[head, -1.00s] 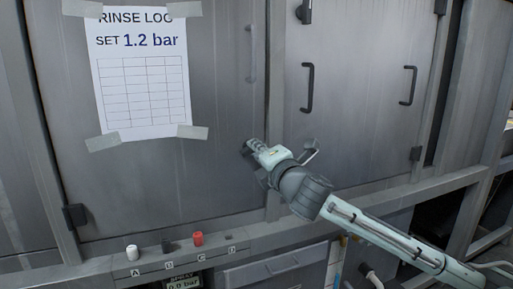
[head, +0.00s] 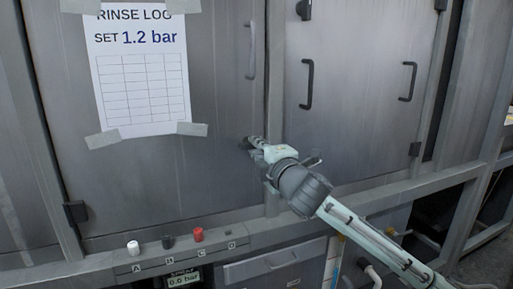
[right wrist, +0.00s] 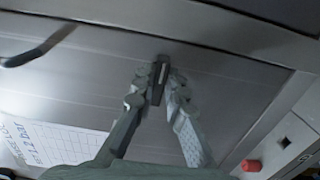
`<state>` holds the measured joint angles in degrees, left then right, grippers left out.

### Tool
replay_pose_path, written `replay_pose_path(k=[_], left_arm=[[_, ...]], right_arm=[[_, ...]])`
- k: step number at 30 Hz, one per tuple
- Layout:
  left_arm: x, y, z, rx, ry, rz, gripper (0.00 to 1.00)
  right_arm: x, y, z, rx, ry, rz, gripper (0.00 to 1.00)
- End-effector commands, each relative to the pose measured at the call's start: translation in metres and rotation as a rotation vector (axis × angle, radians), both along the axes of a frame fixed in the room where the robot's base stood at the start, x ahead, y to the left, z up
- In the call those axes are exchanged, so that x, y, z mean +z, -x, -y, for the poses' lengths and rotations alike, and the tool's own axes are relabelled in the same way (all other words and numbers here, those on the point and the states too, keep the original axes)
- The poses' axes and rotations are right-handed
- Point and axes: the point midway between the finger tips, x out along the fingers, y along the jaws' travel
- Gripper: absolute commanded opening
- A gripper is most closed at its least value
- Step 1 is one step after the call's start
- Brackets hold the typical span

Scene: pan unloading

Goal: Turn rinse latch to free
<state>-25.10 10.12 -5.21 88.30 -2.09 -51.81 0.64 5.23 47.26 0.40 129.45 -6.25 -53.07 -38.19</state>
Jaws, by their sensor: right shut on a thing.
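The rinse latch (right wrist: 159,78) is a small dark handle on the large grey left door. In the right wrist view it stands lengthwise between my right gripper's fingertips (right wrist: 161,84), which are shut on it from both sides. In the head view my right gripper (head: 256,143) reaches in from the lower right to the lower right part of that door. It hides most of the latch there. My left gripper is not in view.
A taped rinse log (head: 142,75) reads "SET 1.2 bar". Below the doors, a ledge carries a white knob (head: 133,247), a black knob (head: 168,242) and a red knob (head: 198,234), above a small display (head: 183,280). A dark door handle (head: 307,84) is right of the gripper.

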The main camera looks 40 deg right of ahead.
Motion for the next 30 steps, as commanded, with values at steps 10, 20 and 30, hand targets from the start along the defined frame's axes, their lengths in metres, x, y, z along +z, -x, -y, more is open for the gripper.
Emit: replay_pose_path(k=[10, 20, 30], left_arm=[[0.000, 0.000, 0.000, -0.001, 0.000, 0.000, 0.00], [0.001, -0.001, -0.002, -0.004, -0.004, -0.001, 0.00], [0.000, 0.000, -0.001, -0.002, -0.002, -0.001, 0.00]], right_arm=[[0.000, 0.000, 0.000, 0.001, -0.002, 0.000, 0.29], [0.000, 0.001, -0.001, 0.001, 0.000, -0.001, 0.33], [-0.001, 0.048, -0.012, 0.002, 0.000, -0.002, 0.33]])
